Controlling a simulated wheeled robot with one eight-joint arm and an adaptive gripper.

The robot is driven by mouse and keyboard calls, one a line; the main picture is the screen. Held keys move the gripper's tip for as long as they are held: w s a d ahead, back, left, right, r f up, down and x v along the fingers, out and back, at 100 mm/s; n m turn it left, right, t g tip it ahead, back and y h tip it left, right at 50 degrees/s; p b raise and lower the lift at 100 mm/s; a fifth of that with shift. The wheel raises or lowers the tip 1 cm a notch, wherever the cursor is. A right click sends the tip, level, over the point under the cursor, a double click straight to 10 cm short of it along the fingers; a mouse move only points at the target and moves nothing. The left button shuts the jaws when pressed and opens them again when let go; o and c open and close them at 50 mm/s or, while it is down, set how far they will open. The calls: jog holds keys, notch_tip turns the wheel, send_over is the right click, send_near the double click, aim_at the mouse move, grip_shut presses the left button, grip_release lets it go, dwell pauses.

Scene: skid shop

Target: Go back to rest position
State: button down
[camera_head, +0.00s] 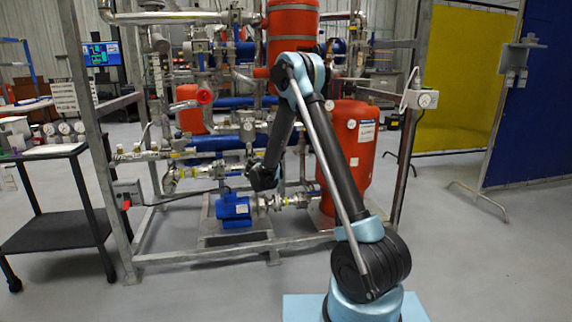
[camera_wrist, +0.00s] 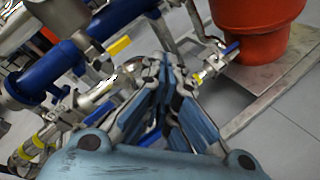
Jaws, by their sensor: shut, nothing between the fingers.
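My gripper (camera_head: 262,178) hangs at the end of my bent arm, in front of the piping skid in the head view. In the wrist view my gripper (camera_wrist: 165,64) shows its two blue-grey fingers meeting towards their tips, shut and empty. The skid's steel frame (camera_head: 205,252) carries pipes, valves and red tanks behind the arm. In the head view a blue pump motor (camera_head: 234,208) sits low on the skid, a little left of and below the gripper. I cannot tell the exact gap between the fingers and the pipes.
A red tank (camera_head: 352,150) stands behind my forearm; its base also shows in the wrist view (camera_wrist: 258,32). Yellow-handled valves (camera_wrist: 119,45) and blue pipe lie near the fingers. A black cart (camera_head: 55,232) stands left. Floor at front right is clear.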

jog(key=s+d+r+m+g+h, duration=0.1)
jog(key=s+d+r+m+g, duration=0.1)
jog(key=s+d+r+m, duration=0.45)
jog(key=s+d+r+m+g+h, duration=0.1)
jog(key=s+d+r+g, duration=0.15)
jog(key=d, duration=0.65)
jog(key=s+d+r+m+g, duration=0.1)
jog(key=s+d+m, duration=0.2)
jog(key=s+d, duration=0.35)
jog(key=s+d+r+m+g, duration=0.1)
jog(key=s+d+m, duration=0.3)
jog(key=s, duration=0.5)
jog(key=s+d+f+m+g+y, duration=0.1)
jog(key=s+d+m+g, duration=0.15)
jog(key=s, duration=0.65)
jog(key=s+d+f+m+g, duration=0.1)
jog(key=s+d+f+m, duration=0.15)
jog(key=s, duration=0.55)
jog(key=s+a+f+m+g+y, duration=0.1)
jog(key=s+f+m, duration=0.2)
jog(key=s, duration=0.6)
jog(key=s+a+f+m+g+y, duration=0.1)
jog(key=s+f+m+y, duration=0.1)
jog(key=s, duration=0.7)
jog(key=shift+s+f+m+g, duration=0.35)
jog(key=shift+f+m+g, duration=0.05)
jog(key=shift+f+m, duration=0.5)
jog(key=shift+a, duration=0.1)
